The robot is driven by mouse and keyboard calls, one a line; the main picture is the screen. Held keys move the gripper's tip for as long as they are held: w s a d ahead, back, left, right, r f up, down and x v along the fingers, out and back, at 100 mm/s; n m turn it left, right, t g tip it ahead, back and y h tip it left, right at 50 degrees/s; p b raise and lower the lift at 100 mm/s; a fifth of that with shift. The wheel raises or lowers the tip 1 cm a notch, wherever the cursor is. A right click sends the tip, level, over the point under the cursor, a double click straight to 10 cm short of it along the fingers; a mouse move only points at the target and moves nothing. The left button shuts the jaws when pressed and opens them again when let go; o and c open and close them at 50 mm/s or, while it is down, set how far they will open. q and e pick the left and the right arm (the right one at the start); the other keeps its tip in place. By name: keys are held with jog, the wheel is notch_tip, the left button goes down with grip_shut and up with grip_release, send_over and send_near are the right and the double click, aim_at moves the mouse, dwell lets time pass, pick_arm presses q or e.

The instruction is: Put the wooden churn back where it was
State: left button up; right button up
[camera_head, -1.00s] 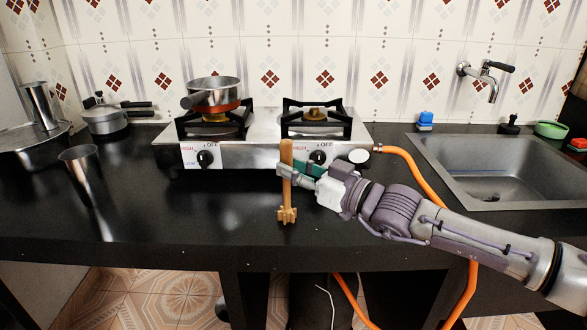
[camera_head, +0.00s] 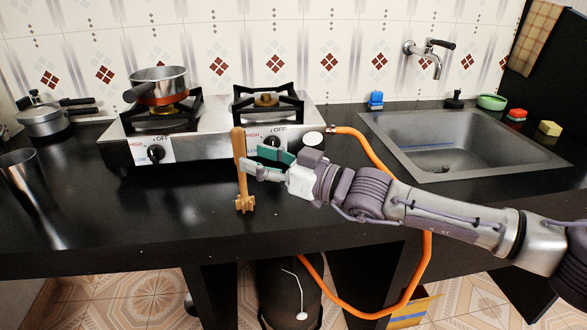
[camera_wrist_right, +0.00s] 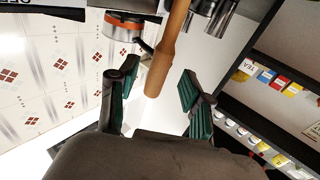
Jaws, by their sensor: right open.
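The wooden churn (camera_head: 240,168) stands nearly upright, leaning slightly, on the black counter near its front edge, in front of the stove. Its notched head is at the bottom and its handle points up. My right gripper (camera_head: 252,157) comes from the right at the upper handle, with its green-padded fingers apart. In the right wrist view the churn handle (camera_wrist_right: 172,45) runs between the spread fingers of the open gripper (camera_wrist_right: 157,72), with a gap visible on either side. My left gripper is not in view.
The two-burner stove (camera_head: 205,140) stands behind the churn with a pan (camera_head: 157,84) on its left burner. A metal cup (camera_head: 20,178) and a lidded pot (camera_head: 45,120) are at left. The sink (camera_head: 440,145) and orange hose (camera_head: 368,165) are at right.

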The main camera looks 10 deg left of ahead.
jog(key=v, duration=0.9)
